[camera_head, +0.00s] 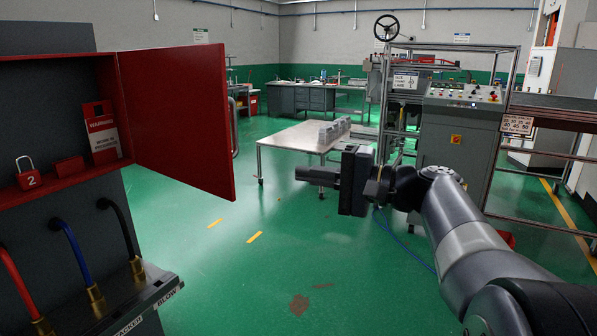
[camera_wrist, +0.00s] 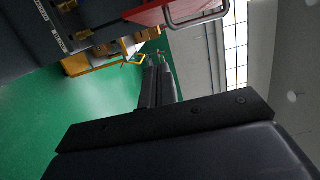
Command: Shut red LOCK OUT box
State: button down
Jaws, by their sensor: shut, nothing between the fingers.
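The red lock-out box (camera_head: 60,150) is on the dark cabinet at the left in the head view. Its red door (camera_head: 178,118) stands open, swung out to the right, with a metal handle (camera_head: 235,125) on its far side. Inside are a red padlock marked 2 (camera_head: 28,174) and a red and white warning tag (camera_head: 101,133). My gripper (camera_head: 300,174) is shut and empty, pointing left, to the right of the door and apart from it. In the wrist view, my gripper's fingers (camera_wrist: 160,75) are together, and the red door (camera_wrist: 165,12) with its handle (camera_wrist: 198,14) shows at the top.
Hoses in red, blue and black (camera_head: 70,248) rise from the ledge below the box. A metal table (camera_head: 290,140) stands behind my gripper, and a grey control console (camera_head: 460,125) stands to the right. The green floor (camera_head: 240,270) between cabinet and arm is open.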

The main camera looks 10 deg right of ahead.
jog(key=w+a+p, duration=0.1)
jog(key=a+p, duration=0.2)
jog(key=a, duration=0.7)
jog(key=shift+w+a, duration=0.25)
jog(key=shift+a, duration=0.15)
jog(key=shift+a, duration=0.15)
